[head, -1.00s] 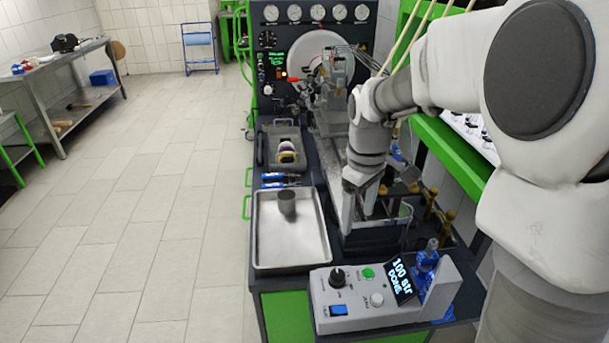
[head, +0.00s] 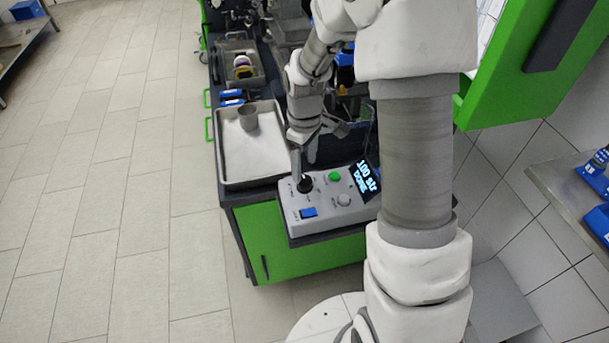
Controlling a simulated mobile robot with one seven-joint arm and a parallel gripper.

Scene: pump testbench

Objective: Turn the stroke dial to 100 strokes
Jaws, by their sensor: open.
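The stroke dial is a black knob (head: 305,185) on the left of the grey control box (head: 322,218) at the bench's near end. The box's display (head: 365,180) reads "100 str" and "DONE". My gripper (head: 307,162) is open, pointing down just above and behind the knob. One finger comes close to the knob; I cannot tell whether it touches. A green button (head: 335,177), a pale round knob (head: 344,200) and a blue switch (head: 308,212) are also on the box.
A metal tray (head: 233,180) with a grey cup (head: 248,119) lies left of my gripper. The tiled floor at left is clear.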

